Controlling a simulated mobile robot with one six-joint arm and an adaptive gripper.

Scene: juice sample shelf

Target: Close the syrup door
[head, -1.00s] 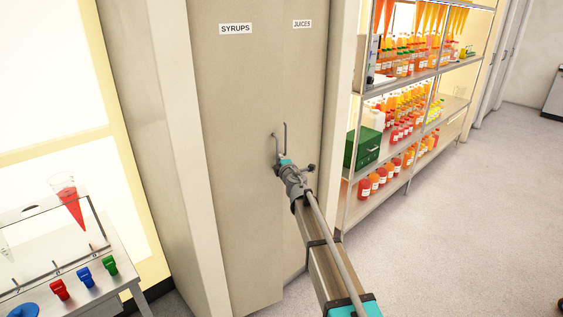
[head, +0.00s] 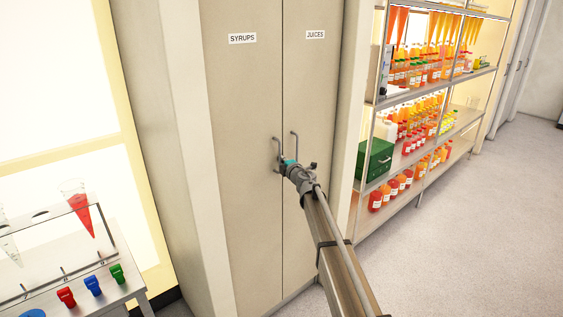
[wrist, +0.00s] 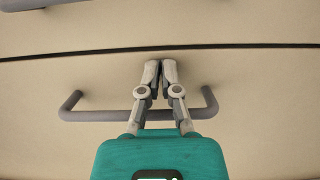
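The syrup door (head: 240,110), labelled SYRUPS, is the left leaf of a tall beige cabinet. It looks flush with the right leaf, labelled JUICES (head: 312,90), with a thin dark seam between them. The syrup door's handle (head: 276,153) is a grey vertical bar beside the seam. My gripper (wrist: 160,66) is at the doors at handle height. In the wrist view its fingers are drawn together with only a narrow gap, tips at the door face close to the seam. They cross a handle bar (wrist: 105,115) but do not visibly clamp it. Exact contact is hard to tell.
The juices handle (head: 294,147) stands just right of the seam. A metal shelf rack (head: 410,203) with bottles and a green box (head: 374,160) is at the right. A bench with coloured taps (head: 93,285) is at the lower left. Floor at the right is clear.

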